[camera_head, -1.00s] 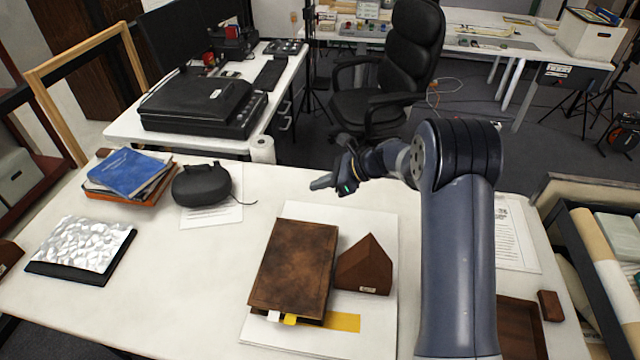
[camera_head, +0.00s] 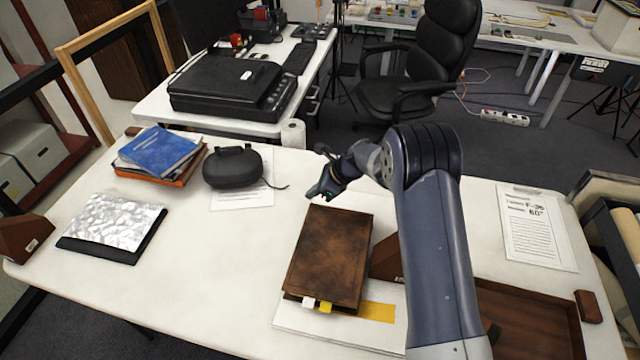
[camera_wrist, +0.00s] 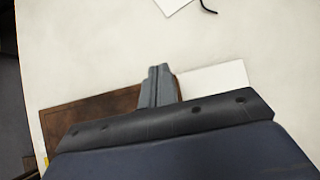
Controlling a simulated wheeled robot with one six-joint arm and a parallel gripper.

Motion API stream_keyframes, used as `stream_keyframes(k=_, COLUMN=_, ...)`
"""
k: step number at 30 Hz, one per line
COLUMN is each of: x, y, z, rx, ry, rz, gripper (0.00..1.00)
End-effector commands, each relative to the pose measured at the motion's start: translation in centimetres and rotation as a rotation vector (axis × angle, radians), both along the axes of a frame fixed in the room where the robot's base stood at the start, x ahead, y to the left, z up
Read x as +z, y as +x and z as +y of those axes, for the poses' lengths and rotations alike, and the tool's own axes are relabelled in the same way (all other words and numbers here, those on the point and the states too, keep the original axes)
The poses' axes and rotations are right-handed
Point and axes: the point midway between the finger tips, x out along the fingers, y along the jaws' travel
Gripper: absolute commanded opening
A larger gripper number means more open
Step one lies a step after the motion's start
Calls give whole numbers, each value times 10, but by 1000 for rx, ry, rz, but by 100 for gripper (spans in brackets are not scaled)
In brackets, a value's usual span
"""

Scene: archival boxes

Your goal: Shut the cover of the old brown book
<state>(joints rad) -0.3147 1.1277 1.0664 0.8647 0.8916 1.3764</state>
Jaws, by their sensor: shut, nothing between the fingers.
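The old brown book (camera_head: 328,255) lies on a white sheet on the table, its mottled leather cover down flat and looking shut. White and yellow tabs stick out at its near edge. In the wrist view, part of the book (camera_wrist: 88,115) shows left of the fingers; the rest is hidden behind my gripper body. My gripper (camera_head: 310,194) is shut and empty, just beyond the book's far left corner. Its fingers also show closed together in the wrist view (camera_wrist: 160,72). Whether they touch the book cannot be told.
A brown wedge (camera_head: 385,258) stands right of the book, mostly hidden by my arm. A black case (camera_head: 233,170), blue and orange folders (camera_head: 158,150) and a silvery pad (camera_head: 112,220) lie left. A brown tray (camera_head: 530,315) is right. The table left of the book is clear.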

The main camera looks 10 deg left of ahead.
Motion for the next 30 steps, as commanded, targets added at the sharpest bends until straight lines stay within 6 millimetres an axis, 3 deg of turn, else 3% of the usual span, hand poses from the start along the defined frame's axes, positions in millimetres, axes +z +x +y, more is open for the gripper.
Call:
stream_keyframes(k=12, x=-37, y=0, z=13, rx=3, ry=-220, rz=5, gripper=0)
stream_keyframes(k=30, x=-47, y=-1, z=11, rx=2, ry=-262, rz=12, gripper=0)
